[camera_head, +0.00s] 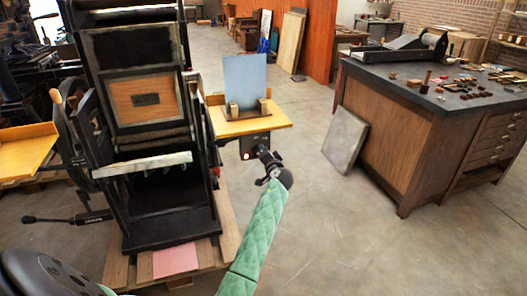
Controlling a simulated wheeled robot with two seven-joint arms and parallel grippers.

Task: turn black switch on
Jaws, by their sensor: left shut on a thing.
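A dark switch box (252,143), which looks like the black switch's housing, hangs under the small wooden shelf on the right side of the press. A small pale round spot shows at its lower left. My left gripper (264,155), on the green-sleeved arm, is at the lower right of this box. It is shut on the black switch, as far as I can tell. The fingers are small and dark against it, so the switch's position is hidden. My right gripper is out of view.
The tall black hand press (140,60) stands on a wooden pallet (225,225) at left. A wooden shelf (275,119) with a blue-grey plate (245,80) is just above my gripper. A panel (345,138) leans on a wooden cabinet (385,130) at right. The floor between is clear.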

